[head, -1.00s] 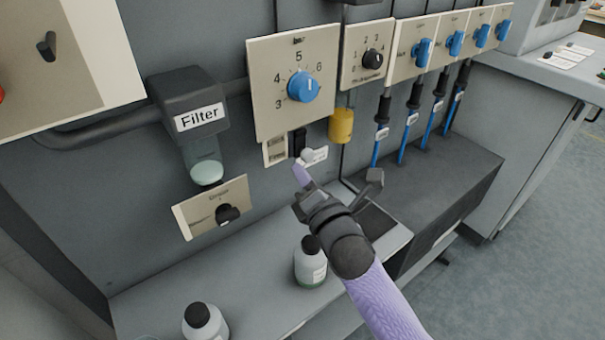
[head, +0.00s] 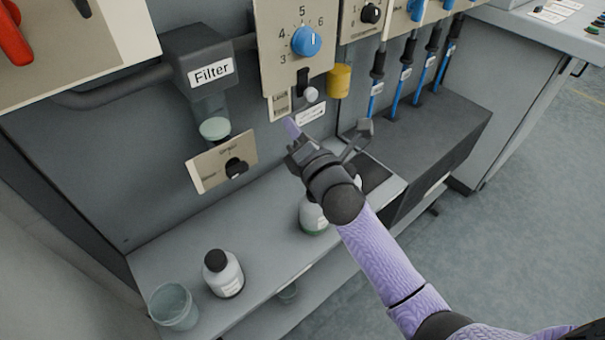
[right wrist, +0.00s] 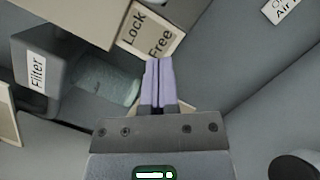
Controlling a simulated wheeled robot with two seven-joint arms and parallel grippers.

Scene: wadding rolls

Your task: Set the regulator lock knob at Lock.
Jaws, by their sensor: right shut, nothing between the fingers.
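The regulator panel (head: 290,48) with its blue dial (head: 306,41) hangs on the grey wall. Below it is a small cream plate (head: 279,104) with two words, Lock above Free, readable in the right wrist view (right wrist: 150,28). Beside the plate is a dark upright piece (head: 302,78) with a pale round knob (head: 312,94) at its lower end, nearer the level of Free. The knob does not show in the wrist view. My right gripper (head: 291,127) is shut and empty, its purple fingertips (right wrist: 158,72) below and left of the knob, apart from it. My left gripper is out of view.
The Filter unit (head: 210,75) and a plate with a black knob (head: 222,165) are to the left. A yellow cylinder (head: 339,80) hangs right of the pale knob. Bottles (head: 224,275) and a cup (head: 174,307) stand on the shelf below.

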